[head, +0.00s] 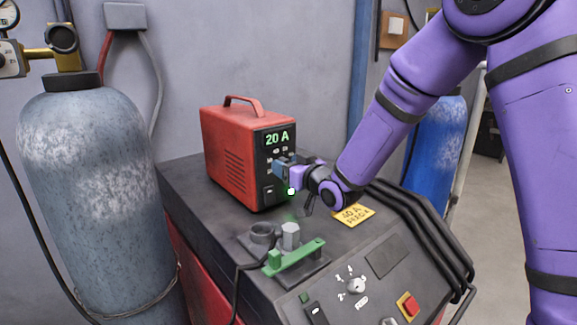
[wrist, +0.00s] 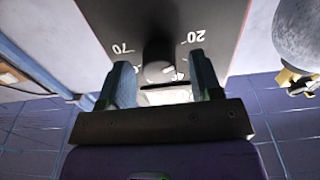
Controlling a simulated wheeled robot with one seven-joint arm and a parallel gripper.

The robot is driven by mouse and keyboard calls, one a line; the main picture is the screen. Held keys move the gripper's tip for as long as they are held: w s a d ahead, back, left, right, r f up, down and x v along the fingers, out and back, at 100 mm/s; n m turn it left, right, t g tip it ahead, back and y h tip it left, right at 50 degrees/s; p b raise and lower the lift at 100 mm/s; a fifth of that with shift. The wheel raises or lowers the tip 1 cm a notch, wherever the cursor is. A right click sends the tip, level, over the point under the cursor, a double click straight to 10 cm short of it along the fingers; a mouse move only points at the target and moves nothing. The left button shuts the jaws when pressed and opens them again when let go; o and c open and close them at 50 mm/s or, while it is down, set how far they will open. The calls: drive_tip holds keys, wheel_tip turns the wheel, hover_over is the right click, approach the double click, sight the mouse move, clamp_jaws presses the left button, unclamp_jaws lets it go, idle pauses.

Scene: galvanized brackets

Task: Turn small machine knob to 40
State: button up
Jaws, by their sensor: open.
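The small red machine (head: 228,150) stands on top of a larger dark machine, and its green display (head: 277,138) reads 20 A. In the head view its knob is hidden by my gripper (head: 280,168), which is at the front panel. In the wrist view the dark knob (wrist: 160,52) sits on the panel, with the marks 70 to its left and 20 to its right, upside down. My gripper (wrist: 160,64) is open, one finger on each side of the knob. I cannot tell whether the fingers touch it.
A yellow note (head: 353,215) reading 40 A lies on the larger machine's top (head: 215,217). A green clamp (head: 293,257) lies nearer the front. A grey gas cylinder (head: 85,190) stands at left, a blue one (head: 436,150) behind my arm.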

drive_tip(key=c, duration=0.9)
drive_tip(key=shift+w+d+f+m, duration=0.1)
drive_tip(key=shift+m, duration=4.3)
drive_tip(key=shift+d+f+m, duration=0.1)
drive_tip(key=shift+m, duration=4.3)
